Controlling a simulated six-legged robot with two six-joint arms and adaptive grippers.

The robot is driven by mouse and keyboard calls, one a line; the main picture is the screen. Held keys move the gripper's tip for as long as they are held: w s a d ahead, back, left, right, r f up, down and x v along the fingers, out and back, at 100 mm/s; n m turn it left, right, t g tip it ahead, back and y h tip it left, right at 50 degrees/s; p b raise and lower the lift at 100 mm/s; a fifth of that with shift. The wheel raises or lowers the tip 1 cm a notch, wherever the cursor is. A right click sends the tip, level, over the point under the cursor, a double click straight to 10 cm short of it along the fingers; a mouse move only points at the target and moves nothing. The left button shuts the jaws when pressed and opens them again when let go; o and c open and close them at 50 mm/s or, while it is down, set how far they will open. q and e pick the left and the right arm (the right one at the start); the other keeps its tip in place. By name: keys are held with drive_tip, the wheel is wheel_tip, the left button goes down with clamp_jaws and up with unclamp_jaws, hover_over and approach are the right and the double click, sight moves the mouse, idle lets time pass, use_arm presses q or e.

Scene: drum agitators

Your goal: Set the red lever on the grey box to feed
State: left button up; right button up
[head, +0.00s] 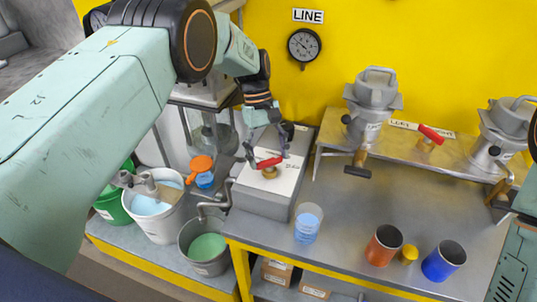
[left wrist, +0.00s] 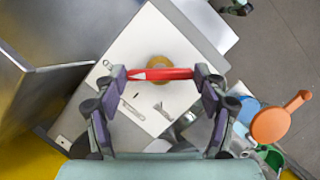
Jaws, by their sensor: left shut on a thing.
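The red lever (head: 268,162) sits on a round brass hub on the white top plate of the grey box (head: 262,203). My left gripper (head: 267,152) reaches down over the box from the back left. In the left wrist view the lever (left wrist: 162,74) lies crosswise between the two fingertips, one at each end, and the gripper is shut on it. The brass hub shows just beyond the lever's middle. Small marks on the white plate (left wrist: 155,50) are too small to read. Only part of my right arm shows at the right edge; its gripper is out of view.
A clear cup with blue liquid (head: 307,225) stands right of the box. An orange cup (head: 383,246) and a blue cup (head: 443,262) stand near the front edge. Another red lever (head: 430,134) is on the back shelf. Buckets (head: 205,250) stand lower left.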

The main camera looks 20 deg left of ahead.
use_arm(q)
drive_tip(key=shift+w+r, duration=0.2)
drive_tip(key=shift+r, duration=0.05)
drive_tip(key=o, duration=0.9)
drive_tip(key=shift+o, duration=1.3)
drive_tip(key=shift+s+f, duration=0.15)
drive_tip(key=v, duration=1.2)
drive_tip(key=x, duration=1.2)
